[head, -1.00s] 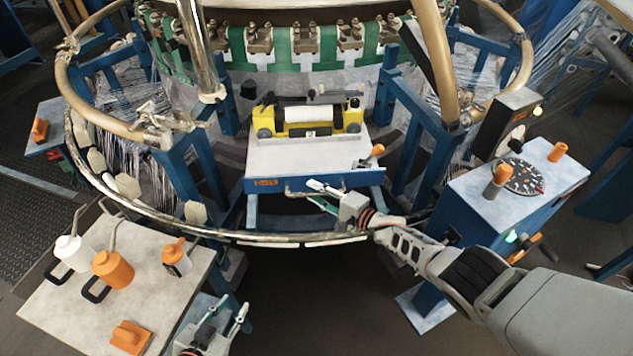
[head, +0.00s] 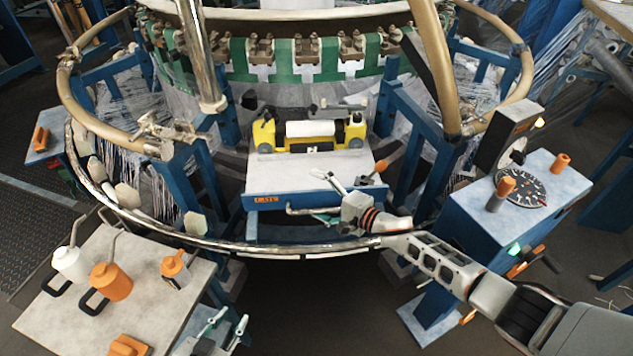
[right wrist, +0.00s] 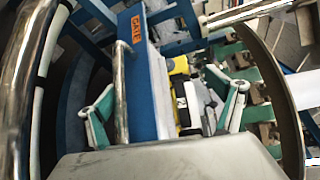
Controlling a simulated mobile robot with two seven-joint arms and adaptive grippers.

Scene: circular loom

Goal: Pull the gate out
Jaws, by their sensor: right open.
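The gate is a blue-fronted drawer with a pale top; its orange-labelled front (head: 275,200) is in the middle of the head view. Its label reads GATE in the right wrist view (right wrist: 137,70). A metal bar handle (right wrist: 122,90) runs along the front. My right gripper (head: 317,192) is open at the gate, one finger above the top's front edge and the other lower, by the handle. In the right wrist view the handle and front panel lie between its spread fingers; contact cannot be told. My left gripper (head: 228,321) is open and empty at the bottom edge.
A yellow device with a white roller (head: 310,130) stands on the gate's top. A curved metal rail (head: 215,243) passes before the gate. A table (head: 60,320) with orange and white bottles is at left, a blue control box (head: 480,215) at right.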

